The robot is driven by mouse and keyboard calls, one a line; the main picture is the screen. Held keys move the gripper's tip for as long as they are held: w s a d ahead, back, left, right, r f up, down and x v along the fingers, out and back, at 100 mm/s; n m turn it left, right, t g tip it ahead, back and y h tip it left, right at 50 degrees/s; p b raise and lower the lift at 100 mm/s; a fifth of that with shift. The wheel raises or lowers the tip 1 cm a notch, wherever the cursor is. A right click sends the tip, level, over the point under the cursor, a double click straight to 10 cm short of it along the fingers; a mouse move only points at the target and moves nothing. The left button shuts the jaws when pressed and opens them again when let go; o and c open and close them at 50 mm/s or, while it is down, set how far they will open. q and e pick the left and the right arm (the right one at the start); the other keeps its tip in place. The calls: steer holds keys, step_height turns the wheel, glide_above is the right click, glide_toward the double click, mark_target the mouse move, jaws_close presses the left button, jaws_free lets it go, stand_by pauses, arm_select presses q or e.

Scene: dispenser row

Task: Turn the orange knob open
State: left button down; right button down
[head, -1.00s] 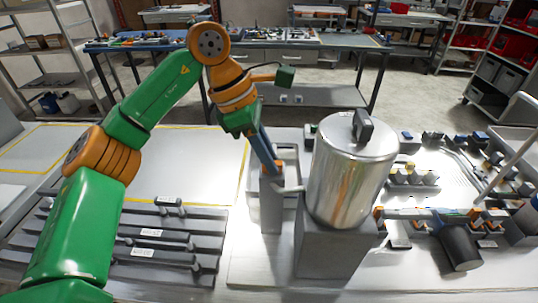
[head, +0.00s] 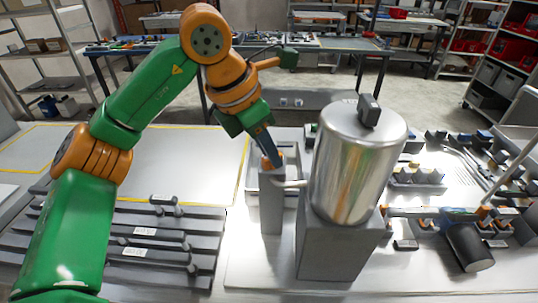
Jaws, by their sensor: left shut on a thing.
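The orange knob (head: 267,164) sits at the end of the short spout pipe, above a grey post, left of the shiny metal dispenser (head: 358,165). The dispenser stands on a grey block. My left gripper (head: 272,158) comes down from above at a slant and is shut on the knob, hiding most of it. Only small orange parts show around the fingertips. How far the knob is turned cannot be told. My right gripper is not in view.
The grey post (head: 271,205) stands under the knob, with a grey tray behind it. Slotted dark racks (head: 165,240) lie at the left. Fittings and a dark cylinder (head: 468,247) lie at the right. The table is bare behind the racks.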

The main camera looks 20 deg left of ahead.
arm_select(q)
steer(key=n+y+b, duration=0.1)
steer(key=n, duration=0.2)
steer(key=shift+s+d+f+n+t, duration=0.1)
steer(key=shift+n+t, duration=0.2)
steer(key=shift+n, duration=0.1)
steer(key=n+y, duration=0.1)
steer(key=n, duration=0.1)
steer(key=shift+n+b, duration=0.3)
steer(key=shift+b, duration=0.1)
steer(key=shift+d+n+y, duration=0.2)
steer(key=shift+n+y, duration=0.9)
steer(key=shift+n, duration=1.2)
steer(key=c, duration=0.8)
jaws_free()
steer(key=p+v, duration=0.1)
steer(key=v, duration=0.6)
